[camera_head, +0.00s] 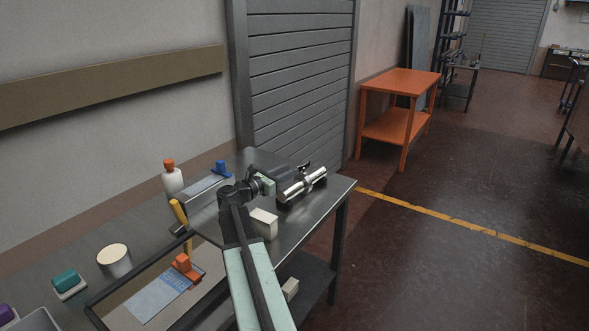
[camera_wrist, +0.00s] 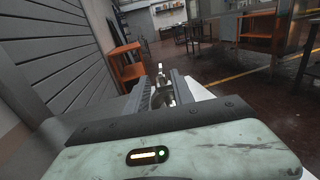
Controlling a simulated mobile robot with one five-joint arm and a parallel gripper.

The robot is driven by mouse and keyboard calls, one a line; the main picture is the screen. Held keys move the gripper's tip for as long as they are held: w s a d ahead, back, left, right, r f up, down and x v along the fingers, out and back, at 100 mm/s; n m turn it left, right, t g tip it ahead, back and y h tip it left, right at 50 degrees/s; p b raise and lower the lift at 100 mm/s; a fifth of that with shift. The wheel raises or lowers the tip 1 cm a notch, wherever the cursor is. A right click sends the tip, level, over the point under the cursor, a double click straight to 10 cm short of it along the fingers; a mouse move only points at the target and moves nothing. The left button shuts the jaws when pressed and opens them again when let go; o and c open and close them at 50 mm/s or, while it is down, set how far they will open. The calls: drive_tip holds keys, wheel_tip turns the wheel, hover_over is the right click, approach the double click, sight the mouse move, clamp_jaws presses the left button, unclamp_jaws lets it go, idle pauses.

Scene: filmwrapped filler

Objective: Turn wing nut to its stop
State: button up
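A shiny metal cylinder assembly (camera_head: 304,184) with dark ends lies near the far right end of the grey metal table. A small dark and bright piece stands up on its top; it is too small to tell surely as the wing nut. My gripper (camera_head: 283,177) reaches over the table to the assembly's left side. In the wrist view, the two dark fingers of my gripper (camera_wrist: 164,86) stand apart, with the bright metal part (camera_wrist: 160,97) showing between them. I see no clear contact of the fingers on it.
The metal table (camera_head: 338,187) also bears a white block (camera_head: 264,224), a white bottle with an orange cap (camera_head: 172,182), a blue-handled thing (camera_head: 222,167), a yellow-handled tool (camera_head: 178,211), an orange clamp-like thing (camera_head: 186,267) and a round tin (camera_head: 114,260). An orange table (camera_head: 402,80) stands beyond.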

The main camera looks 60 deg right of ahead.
sight(309, 161)
drive_tip(key=x, duration=1)
drive_tip(key=shift+d, duration=0.3)
clamp_jaws()
